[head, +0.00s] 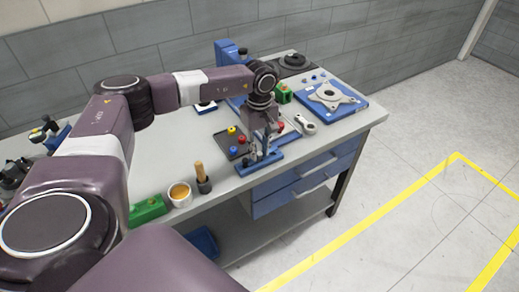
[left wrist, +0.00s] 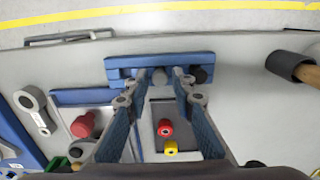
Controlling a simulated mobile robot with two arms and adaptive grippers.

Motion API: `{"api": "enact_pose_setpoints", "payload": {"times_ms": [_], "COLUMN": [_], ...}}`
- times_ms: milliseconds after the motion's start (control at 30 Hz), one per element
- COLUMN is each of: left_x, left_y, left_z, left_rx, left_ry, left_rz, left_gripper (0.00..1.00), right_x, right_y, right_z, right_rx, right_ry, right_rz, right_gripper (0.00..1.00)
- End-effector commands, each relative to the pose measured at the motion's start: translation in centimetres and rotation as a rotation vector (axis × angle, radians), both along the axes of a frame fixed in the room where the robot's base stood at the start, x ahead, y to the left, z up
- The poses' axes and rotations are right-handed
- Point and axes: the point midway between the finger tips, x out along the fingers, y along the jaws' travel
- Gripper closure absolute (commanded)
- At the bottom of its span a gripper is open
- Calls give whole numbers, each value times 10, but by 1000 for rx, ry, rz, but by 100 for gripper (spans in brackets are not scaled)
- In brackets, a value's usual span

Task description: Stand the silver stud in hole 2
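The blue fixture block (head: 262,164) lies near the front edge of the workbench, and it also shows in the left wrist view (left wrist: 120,67). My left gripper (head: 258,152) points down over it. In the left wrist view my left fingertips (left wrist: 161,73) stand on either side of a short grey cylinder that looks like the silver stud (left wrist: 159,78), with a small gap beside it. The stud appears upright at the block; how deep it sits and the hole number cannot be read. A dark cylinder (left wrist: 202,75) stands to the right on the block. My right gripper is not in view.
A dark tray (head: 232,151) with coloured pieces lies behind the block. A grey link (head: 306,124) and a red knob (left wrist: 84,125) are close by. A wooden-handled tool (head: 201,178), a cup (head: 180,195) and a green block (head: 148,210) stand to the left.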

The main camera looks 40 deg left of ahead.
Motion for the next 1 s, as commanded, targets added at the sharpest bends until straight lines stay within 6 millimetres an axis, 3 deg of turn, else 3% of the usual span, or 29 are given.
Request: {"api": "enact_pose_setpoints", "payload": {"times_ms": [100, 300, 1000], "left_x": [0, 0, 0], "left_y": [0, 0, 0], "left_z": [0, 0, 19], "left_rx": [0, 0, -1], "left_ry": [0, 0, -2], "left_rz": [0, 1, 1], "left_gripper": [78, 100, 100], "right_x": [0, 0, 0], "right_y": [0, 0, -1], "right_z": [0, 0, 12], "right_rx": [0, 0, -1], "right_ry": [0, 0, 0], "right_rz": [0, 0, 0], "right_gripper": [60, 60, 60]}}
